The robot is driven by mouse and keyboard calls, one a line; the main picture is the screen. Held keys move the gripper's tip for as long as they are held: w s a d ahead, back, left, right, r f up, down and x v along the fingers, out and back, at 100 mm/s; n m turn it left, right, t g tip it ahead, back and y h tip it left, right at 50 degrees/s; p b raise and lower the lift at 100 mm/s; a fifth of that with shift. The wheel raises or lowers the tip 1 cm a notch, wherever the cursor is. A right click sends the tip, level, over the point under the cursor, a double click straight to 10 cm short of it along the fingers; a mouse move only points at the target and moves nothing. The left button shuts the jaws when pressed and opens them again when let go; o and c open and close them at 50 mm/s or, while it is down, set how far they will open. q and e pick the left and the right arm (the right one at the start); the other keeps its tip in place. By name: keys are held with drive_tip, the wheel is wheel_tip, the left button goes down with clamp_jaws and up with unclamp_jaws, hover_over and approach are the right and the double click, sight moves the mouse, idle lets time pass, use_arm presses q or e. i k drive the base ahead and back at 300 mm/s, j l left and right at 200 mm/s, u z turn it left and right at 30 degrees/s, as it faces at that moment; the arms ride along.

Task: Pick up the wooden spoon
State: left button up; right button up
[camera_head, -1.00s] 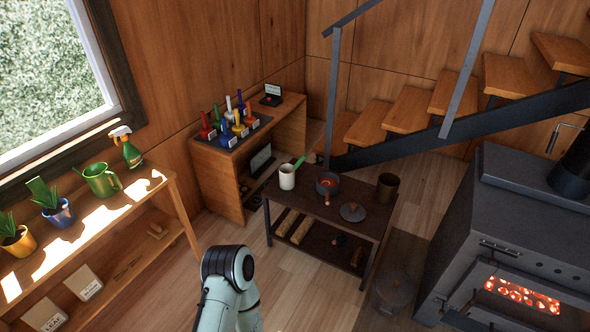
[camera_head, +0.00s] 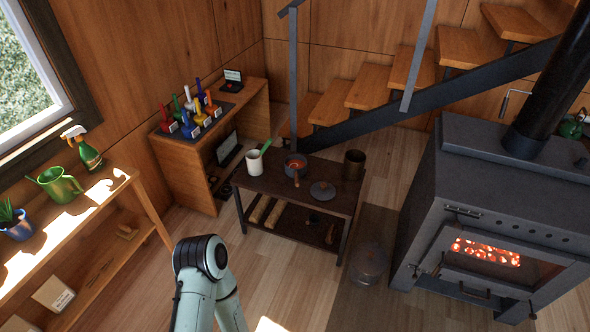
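I cannot clearly make out a wooden spoon. On the dark low table (camera_head: 330,198) there is a white jar (camera_head: 254,162) with a green-handled thing sticking out of it. Beside it stands a small dark pot (camera_head: 295,165) with reddish contents and an orange-brown handle towards me. A brown canister (camera_head: 354,164) stands at the table's right end, and its inside is too dark to read. A pale green arm link of mine rises from the bottom edge, left of the middle. Neither gripper shows.
A round dark lid (camera_head: 322,190) lies on the table, with logs (camera_head: 259,209) on the shelf below. A lidded pot (camera_head: 369,262) is on the floor. A glowing stove (camera_head: 486,250) stands right, a plant shelf (camera_head: 95,210) left. The floor before the table is open.

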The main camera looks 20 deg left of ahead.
sight(269, 141)
drive_tip(key=i+j+u, duration=0.25)
drive_tip(key=i+j, duration=0.25)
drive_tip(key=j, duration=0.15)
drive_tip(key=i+j+u, duration=0.25)
drive_tip(key=i+j, duration=0.25)
drive_tip(key=i+j+u, duration=0.3)
drive_tip(key=i+j, duration=0.15)
drive_tip(key=i, duration=0.15)
drive_tip(key=i+j+u, duration=0.25)
drive_tip(key=i, duration=0.35)
